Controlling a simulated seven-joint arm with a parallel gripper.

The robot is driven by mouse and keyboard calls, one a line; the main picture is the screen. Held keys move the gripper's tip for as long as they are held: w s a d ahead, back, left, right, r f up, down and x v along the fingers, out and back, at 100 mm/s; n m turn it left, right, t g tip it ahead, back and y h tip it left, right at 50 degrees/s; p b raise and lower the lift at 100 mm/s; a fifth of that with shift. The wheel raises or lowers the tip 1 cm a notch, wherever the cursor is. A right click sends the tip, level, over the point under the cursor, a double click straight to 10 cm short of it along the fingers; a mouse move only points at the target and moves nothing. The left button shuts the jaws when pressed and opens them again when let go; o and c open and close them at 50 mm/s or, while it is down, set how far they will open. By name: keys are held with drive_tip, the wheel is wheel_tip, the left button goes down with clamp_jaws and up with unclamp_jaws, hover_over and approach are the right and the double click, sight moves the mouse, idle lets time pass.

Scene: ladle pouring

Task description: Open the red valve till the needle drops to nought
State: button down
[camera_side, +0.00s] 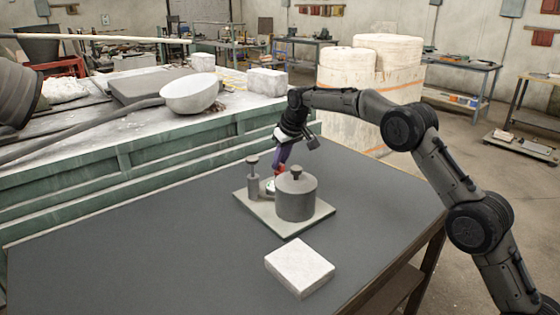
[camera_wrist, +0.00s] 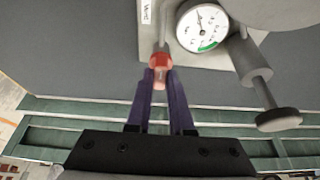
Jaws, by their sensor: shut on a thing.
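The red valve (camera_wrist: 160,61) is on a thin stem beside a label that reads "Vent". The tips of my gripper (camera_wrist: 161,76) are shut on it. In the side view, my gripper (camera_side: 280,158) reaches down behind the grey lidded pot (camera_side: 297,202), and the red valve (camera_side: 279,169) shows only in part. The round white gauge (camera_wrist: 203,28) sits right of the valve in the wrist view. Its thin dark needle points away from the green band, which is at the dial's lower edge. The dial's figures are too small to read.
The pot stands on a pale base plate (camera_side: 287,230) with a short knobbed post (camera_side: 252,178) at its left. A white square slab (camera_side: 299,266) lies in front on the dark table (camera_side: 130,250). A green-sided bench with a bowl (camera_side: 190,95) stands behind. The table's left is clear.

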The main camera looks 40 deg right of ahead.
idle(0.4)
drive_tip(key=c, duration=0.8)
unclamp_jaws()
drive_tip(key=v, duration=1.4)
